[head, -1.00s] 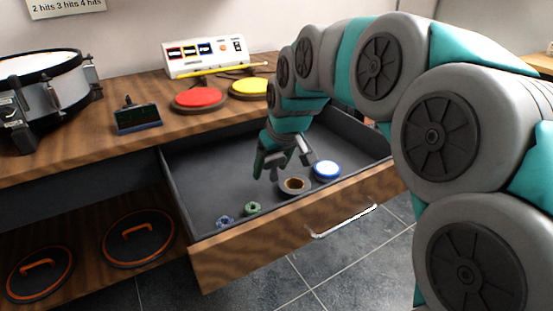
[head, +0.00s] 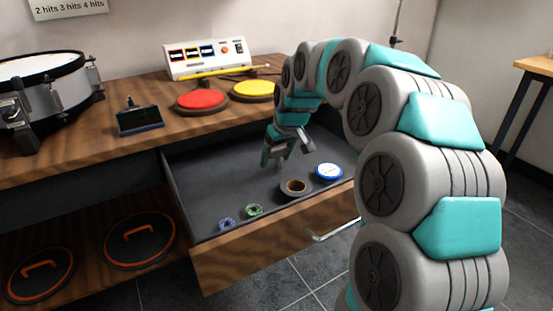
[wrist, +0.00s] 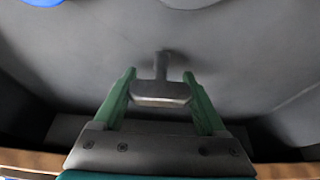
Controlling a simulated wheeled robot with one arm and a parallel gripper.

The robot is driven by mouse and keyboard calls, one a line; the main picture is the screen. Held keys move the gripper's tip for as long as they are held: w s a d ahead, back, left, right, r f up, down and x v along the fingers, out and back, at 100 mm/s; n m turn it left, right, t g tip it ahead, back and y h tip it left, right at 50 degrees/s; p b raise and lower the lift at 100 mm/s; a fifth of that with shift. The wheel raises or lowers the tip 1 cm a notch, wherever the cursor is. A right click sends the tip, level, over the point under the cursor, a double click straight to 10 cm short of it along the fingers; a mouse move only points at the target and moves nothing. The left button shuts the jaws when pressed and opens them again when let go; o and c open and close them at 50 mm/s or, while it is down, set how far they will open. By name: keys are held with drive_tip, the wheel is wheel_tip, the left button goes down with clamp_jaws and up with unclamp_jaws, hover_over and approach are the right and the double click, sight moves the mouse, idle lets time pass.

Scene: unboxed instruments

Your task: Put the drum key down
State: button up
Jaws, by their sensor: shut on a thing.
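The drum key (wrist: 162,93) is a grey metal T-shaped piece between my gripper's green fingers in the wrist view. My gripper (wrist: 160,76) is shut on its wide bar, and the narrow stem points away from the palm. In the head view my gripper (head: 287,158) points down inside the open drawer (head: 205,175), behind the tape roll. I cannot make out the key in the head view. I cannot tell whether the key touches the drawer floor.
The drawer holds a brown tape roll (head: 296,188), a blue-and-white disc (head: 329,171), a green ring (head: 254,210) and a blue ring (head: 226,224). Its left floor is clear. Red (head: 201,99) and yellow (head: 252,90) pads sit on the tabletop above.

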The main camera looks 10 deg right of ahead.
drive_tip(key=shift+f, duration=0.4)
drive_tip(key=shift+f, duration=0.15)
drive_tip(key=o, duration=1.3)
drive_tip(key=shift+r, duration=0.3)
drive_tip(key=v, duration=1.1)
drive_tip(key=shift+s+r, duration=0.25)
drive_tip(key=shift+r, duration=0.1)
